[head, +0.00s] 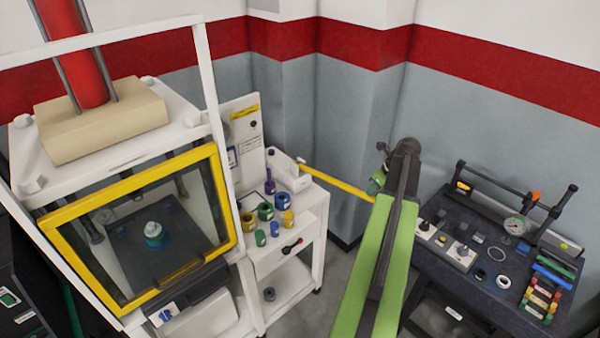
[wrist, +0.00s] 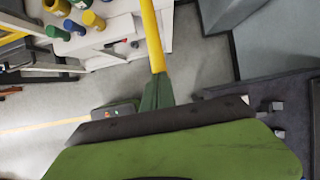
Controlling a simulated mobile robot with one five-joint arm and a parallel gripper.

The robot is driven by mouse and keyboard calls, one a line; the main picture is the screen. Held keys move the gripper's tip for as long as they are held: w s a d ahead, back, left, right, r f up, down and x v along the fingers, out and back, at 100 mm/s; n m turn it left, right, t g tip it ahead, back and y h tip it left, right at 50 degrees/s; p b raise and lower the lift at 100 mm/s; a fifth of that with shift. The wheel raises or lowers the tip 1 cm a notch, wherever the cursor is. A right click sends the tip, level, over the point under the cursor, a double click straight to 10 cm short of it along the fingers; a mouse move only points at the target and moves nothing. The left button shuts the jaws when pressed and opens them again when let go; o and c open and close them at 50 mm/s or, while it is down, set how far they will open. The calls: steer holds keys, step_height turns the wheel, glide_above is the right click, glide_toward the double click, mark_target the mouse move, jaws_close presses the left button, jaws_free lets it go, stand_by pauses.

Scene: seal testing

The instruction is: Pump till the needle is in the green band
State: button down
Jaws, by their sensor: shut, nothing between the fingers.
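A yellow pump lever (head: 337,184) reaches out from a white unit on the cart towards the right. It ends in a green grip (head: 377,183), close to my gripper (head: 384,165). In the wrist view the yellow lever (wrist: 152,35) comes down from the top, and its green grip (wrist: 156,92) meets the dark edge of my gripper (wrist: 160,122). My gripper is shut with nothing in it; I cannot tell whether it touches the grip.
A yellow-framed test chamber (head: 228,195) stands at left. The dark bench (head: 440,268) with small parts is at right. Open floor (head: 330,295) lies between cart and bench.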

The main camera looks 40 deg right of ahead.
step_height(320, 180, down, 14)
steer(key=b, duration=1.4)
step_height(320, 180, up, 14)
steer(key=p, duration=1.4)
steer(key=shift+r+p, duration=0.15)
steer(key=shift+p, duration=0.25)
step_height(320, 180, down, 15)
steer(key=b, duration=1.5)
step_height(320, 180, up, 15)
steer(key=p, duration=1.5)
steer(key=shift+r, duration=0.15)
step_height(320, 180, down, 14)
steer(key=b, duration=1.4)
steer(key=shift+s+f, duration=0.25)
steer(key=shift+r, duration=0.1)
